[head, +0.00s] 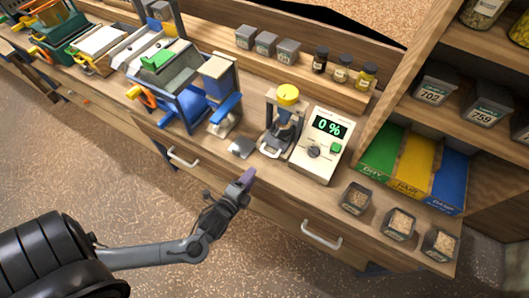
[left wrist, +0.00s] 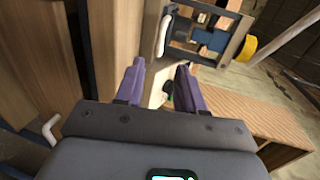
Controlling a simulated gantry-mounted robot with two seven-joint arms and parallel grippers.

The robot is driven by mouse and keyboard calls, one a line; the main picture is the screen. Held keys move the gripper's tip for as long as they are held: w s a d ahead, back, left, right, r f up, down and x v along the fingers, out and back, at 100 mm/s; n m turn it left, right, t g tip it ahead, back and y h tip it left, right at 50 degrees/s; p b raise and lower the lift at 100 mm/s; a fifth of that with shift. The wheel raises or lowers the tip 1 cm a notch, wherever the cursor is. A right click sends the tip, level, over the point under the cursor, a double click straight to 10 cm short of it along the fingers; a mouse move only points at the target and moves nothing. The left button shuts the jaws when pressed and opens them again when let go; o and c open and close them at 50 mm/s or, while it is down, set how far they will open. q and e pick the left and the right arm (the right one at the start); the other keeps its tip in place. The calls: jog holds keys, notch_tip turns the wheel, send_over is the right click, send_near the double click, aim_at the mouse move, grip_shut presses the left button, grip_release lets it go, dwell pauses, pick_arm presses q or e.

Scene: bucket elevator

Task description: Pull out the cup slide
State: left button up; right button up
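The press-like device (head: 283,118) with a yellow knob stands on the bench. A pale loop handle (head: 269,152) sticks out low at its front, seemingly the cup slide's; the slide itself is hard to make out. The pale handle (left wrist: 163,36) shows beyond the fingers in the left wrist view, with the yellow knob (left wrist: 245,48) to its right. My left gripper (head: 247,177) is in front of the bench edge, short of the handle and apart from it. In the left wrist view its purple fingers (left wrist: 159,84) are apart with nothing held. My right gripper is out of view.
A white meter (head: 320,144) reading 0 % stands right of the device. A small grey metal piece (head: 241,147) lies left of the handle. Drawer handles (head: 183,157) (head: 321,236) protrude from the bench front. Sample cups (head: 356,197) line the right front.

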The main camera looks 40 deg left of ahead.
pick_arm(q)
jog(key=b+x, duration=0.1)
jog(key=x, duration=0.9)
jog(key=shift+w+b, duration=0.35)
jog(key=shift+b, duration=0.05)
jog(key=shift+c, duration=0.5)
grip_shut()
